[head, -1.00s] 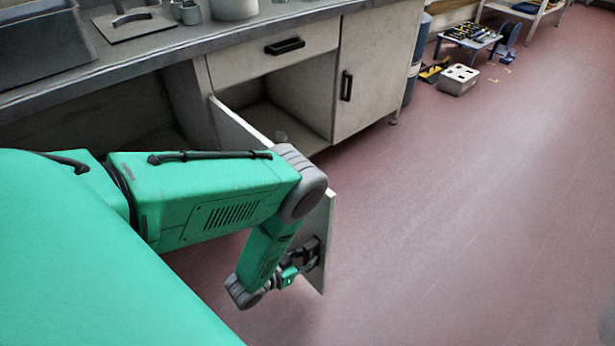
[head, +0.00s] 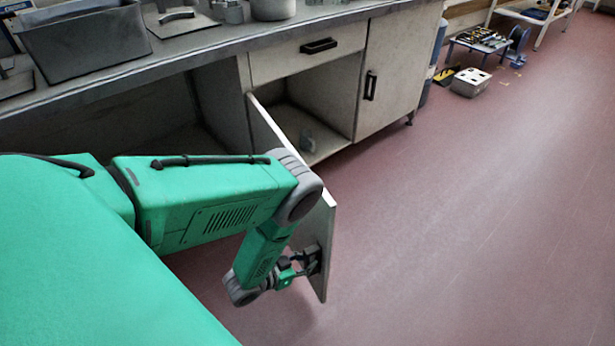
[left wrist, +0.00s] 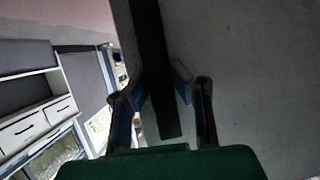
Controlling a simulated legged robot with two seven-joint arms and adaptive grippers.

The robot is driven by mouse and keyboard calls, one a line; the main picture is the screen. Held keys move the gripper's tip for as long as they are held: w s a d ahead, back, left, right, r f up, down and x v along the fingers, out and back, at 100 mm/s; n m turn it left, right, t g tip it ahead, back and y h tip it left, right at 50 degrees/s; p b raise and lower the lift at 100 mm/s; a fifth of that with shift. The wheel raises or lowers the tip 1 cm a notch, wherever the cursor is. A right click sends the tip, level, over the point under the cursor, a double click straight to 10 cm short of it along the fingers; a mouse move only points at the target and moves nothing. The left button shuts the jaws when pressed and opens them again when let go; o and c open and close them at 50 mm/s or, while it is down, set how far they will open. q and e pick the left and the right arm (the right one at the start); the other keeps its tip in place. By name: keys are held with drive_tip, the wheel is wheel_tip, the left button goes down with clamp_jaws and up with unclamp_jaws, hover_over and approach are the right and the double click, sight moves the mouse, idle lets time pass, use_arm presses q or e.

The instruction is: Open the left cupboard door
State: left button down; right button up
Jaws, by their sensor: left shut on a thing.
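The left cupboard door (head: 322,232) is swung well out from the cupboard, with its free edge toward me in the head view. My left gripper (head: 303,264) is at the door's outer face, shut on the dark handle (head: 313,258). In the left wrist view, my left gripper's fingers (left wrist: 160,85) stand either side of the dark handle bar (left wrist: 153,50), with the grey door (left wrist: 245,80) behind. My right gripper is not in view.
A drawer (head: 310,52) sits above the opening, and the right cupboard door (head: 388,75) is shut. The counter holds a grey bin (head: 85,45) and pots. A low tool table (head: 478,43) and a pale box (head: 470,82) stand farther back. The floor to the right is clear.

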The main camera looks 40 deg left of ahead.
use_arm(q)
drive_tip(key=shift+d, duration=0.1)
drive_tip(key=c, duration=1.4)
unclamp_jaws()
drive_tip(key=v, duration=1.2)
drive_tip(key=shift+f, duration=0.1)
